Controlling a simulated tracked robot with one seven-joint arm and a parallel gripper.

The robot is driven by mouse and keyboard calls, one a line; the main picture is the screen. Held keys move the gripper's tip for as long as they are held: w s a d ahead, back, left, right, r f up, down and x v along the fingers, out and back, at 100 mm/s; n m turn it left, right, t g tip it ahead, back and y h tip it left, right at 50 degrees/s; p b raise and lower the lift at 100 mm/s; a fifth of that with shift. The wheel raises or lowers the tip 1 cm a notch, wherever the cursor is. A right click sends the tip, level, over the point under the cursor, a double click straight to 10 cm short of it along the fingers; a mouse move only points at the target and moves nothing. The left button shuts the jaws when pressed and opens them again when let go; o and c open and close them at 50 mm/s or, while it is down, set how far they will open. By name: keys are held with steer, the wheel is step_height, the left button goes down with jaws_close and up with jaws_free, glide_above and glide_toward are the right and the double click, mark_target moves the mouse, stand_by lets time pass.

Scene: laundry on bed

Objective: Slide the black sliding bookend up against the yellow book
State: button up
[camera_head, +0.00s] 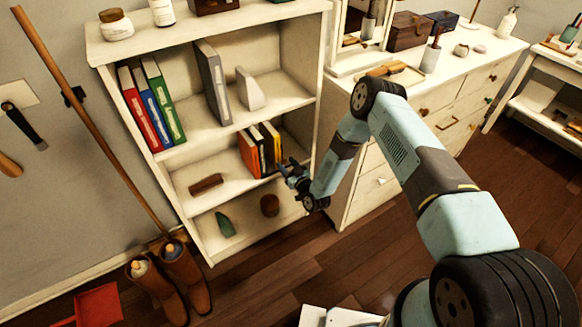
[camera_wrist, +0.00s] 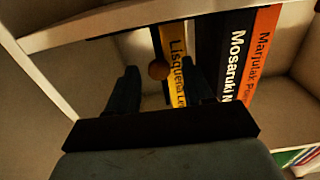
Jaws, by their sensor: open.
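The yellow book (camera_wrist: 177,58) stands upright on the middle shelf, beside a black book (camera_wrist: 228,60) and an orange book (camera_wrist: 262,50). In the wrist view, a thin dark upright strip at the yellow book's left edge, with a round brown knob (camera_wrist: 158,70), looks like the black sliding bookend (camera_wrist: 156,42). I cannot tell whether it touches the book. My gripper (camera_wrist: 162,80) is open, with the knob in view between its fingers. In the head view, my gripper (camera_head: 284,168) is at the right end of the book row and partly hides that spot.
The white bookcase (camera_head: 207,115) has several books and a pale bookend (camera_head: 249,89) on its upper shelf. A brown block (camera_head: 206,184) lies left of the orange book. A dresser (camera_head: 440,125) stands to the right. Boots (camera_head: 170,280) stand on the floor, left.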

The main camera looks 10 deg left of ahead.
steer(key=v, duration=1.4)
